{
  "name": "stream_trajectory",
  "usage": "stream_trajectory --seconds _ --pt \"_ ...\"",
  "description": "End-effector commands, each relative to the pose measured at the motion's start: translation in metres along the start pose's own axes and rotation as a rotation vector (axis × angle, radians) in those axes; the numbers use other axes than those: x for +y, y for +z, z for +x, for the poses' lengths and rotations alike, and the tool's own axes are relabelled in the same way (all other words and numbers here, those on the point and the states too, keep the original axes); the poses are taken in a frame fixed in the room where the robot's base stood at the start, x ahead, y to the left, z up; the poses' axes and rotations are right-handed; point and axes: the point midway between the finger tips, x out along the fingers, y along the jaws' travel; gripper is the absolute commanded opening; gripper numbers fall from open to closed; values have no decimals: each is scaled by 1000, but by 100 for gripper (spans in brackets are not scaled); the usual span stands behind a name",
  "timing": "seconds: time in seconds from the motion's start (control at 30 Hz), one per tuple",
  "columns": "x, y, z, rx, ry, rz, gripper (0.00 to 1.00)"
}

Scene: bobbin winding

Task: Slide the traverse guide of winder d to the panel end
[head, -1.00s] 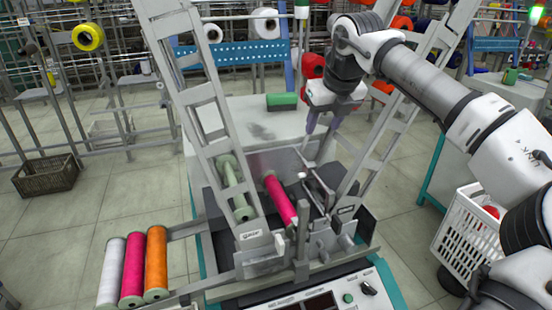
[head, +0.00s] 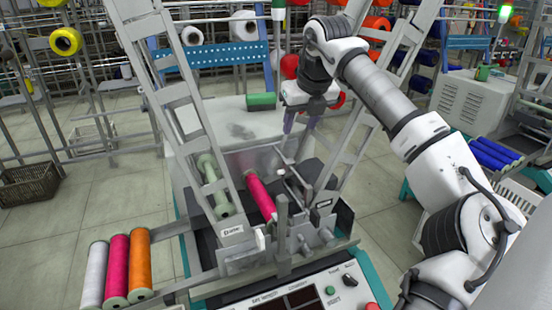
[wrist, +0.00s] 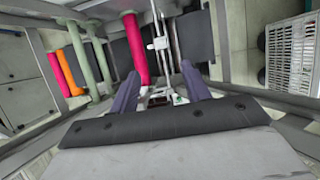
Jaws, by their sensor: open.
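The winder (head: 240,262) stands ahead, its panel (head: 300,298) at the near side. A pink bobbin (head: 260,195) lies in it, a pale green roller (head: 213,185) to its left. Right of the pink bobbin, a small white part (head: 281,172) that looks like the traverse guide sits by a thin rail; a pale part on the rail also shows in the wrist view (wrist: 160,43). My gripper (head: 300,138) points down above the winder's far part. In the wrist view my gripper (wrist: 160,88) has its purple fingers apart, empty, on either side of the rail's line. Contact is unclear.
Slanted grey ladder frames (head: 185,110) rise on both sides of the winder. Blue spools (head: 495,153) lie at the right. Open floor lies left.

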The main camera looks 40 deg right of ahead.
Motion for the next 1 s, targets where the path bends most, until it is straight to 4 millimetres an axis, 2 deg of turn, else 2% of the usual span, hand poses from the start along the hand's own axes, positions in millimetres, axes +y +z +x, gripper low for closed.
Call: stream_trajectory --seconds 0.17,0.6,0.8,1.0 --pt "0 0 22 3 3 0 47" --pt "2 0 110 1 4 0 47" --pt "1 0 131 0 2 0 47" --pt "1 0 136 0 0 -1 47"
